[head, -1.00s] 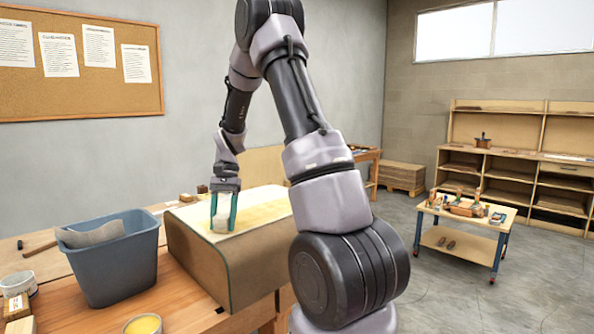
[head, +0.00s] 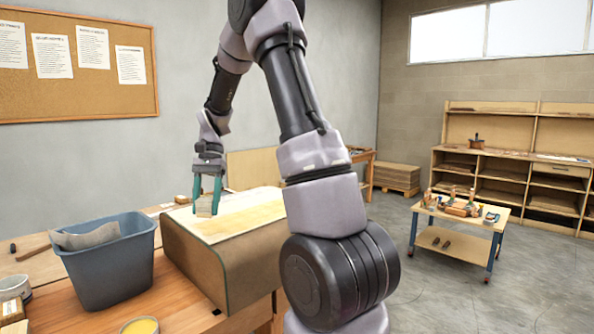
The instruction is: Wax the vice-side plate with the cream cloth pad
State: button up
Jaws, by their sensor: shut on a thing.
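My gripper (head: 207,196), with teal fingers, is shut on the cream cloth pad (head: 205,208), a small pale block between the fingertips. It is at the left part of the top of a curved wooden form (head: 195,262). A pale plate (head: 245,217) lies on top of this form, with a yellower area across its middle and right. I cannot tell whether the pad touches the plate or hangs just above it. My own arm hides the right end of the form and any vice there. A tin of yellow wax (head: 140,326) stands at the bottom edge, partly cut off.
A blue-grey bin (head: 108,265) with a cloth or sheet (head: 85,237) over its rim stands left of the form. A low trolley (head: 455,226) and shelves (head: 510,170) stand across the floor.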

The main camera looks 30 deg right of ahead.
jog(key=shift+r, duration=0.95)
dwell(0.6)
